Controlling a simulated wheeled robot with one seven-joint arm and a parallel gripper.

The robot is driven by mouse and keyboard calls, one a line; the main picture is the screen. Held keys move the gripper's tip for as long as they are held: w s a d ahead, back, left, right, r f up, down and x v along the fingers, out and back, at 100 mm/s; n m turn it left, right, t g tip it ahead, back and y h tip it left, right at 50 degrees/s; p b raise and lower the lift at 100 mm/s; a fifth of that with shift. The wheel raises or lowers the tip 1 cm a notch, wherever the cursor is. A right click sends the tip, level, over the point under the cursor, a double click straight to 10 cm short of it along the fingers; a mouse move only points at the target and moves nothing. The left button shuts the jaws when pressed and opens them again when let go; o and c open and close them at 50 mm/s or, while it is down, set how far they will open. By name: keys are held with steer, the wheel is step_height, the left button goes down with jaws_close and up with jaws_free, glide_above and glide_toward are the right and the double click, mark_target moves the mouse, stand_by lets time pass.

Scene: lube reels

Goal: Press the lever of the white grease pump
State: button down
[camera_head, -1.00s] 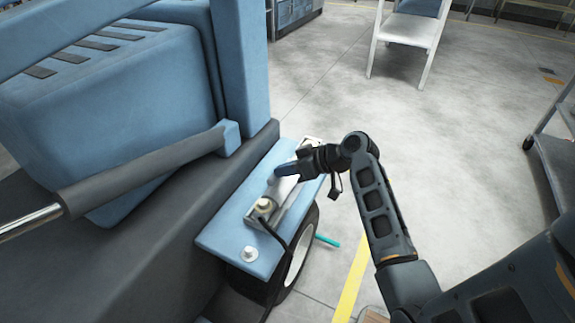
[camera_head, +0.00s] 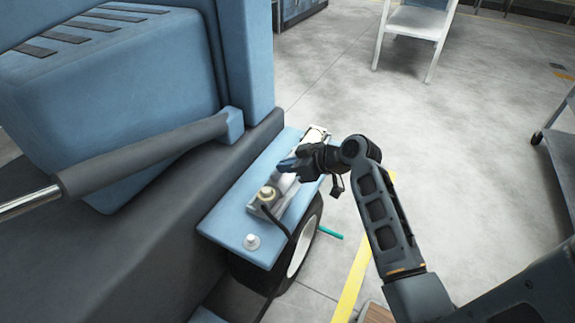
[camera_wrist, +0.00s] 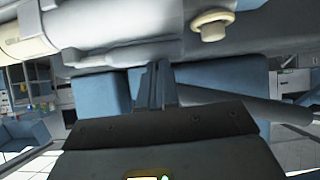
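The white grease pump (camera_head: 268,201) lies on a blue shelf above a wheel. A pale knob and a black hose are at its near end. My gripper (camera_head: 284,165) is over the middle of the pump and hides part of it; whether it touches is unclear. In the wrist view the pump's white body (camera_wrist: 90,28) and round knob (camera_wrist: 210,27) fill the top. My gripper's fingers (camera_wrist: 157,78) are close together there, with nothing seen between them. I cannot clearly make out the lever.
The blue shelf (camera_head: 226,226) juts from a large blue and dark machine (camera_head: 110,95) on the left. A grey bar (camera_head: 150,150) runs beside it. A teal rod (camera_head: 331,233) shows by the wheel. A white chair (camera_head: 415,25) stands far back on open floor.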

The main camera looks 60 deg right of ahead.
steer(key=shift+s+a+f, duration=0.15)
steer(key=shift+f, duration=0.1)
steer(key=p+v, duration=0.1)
steer(key=v, duration=0.6)
steer(key=shift+s+r, duration=0.2)
steer(key=shift+r, duration=0.25)
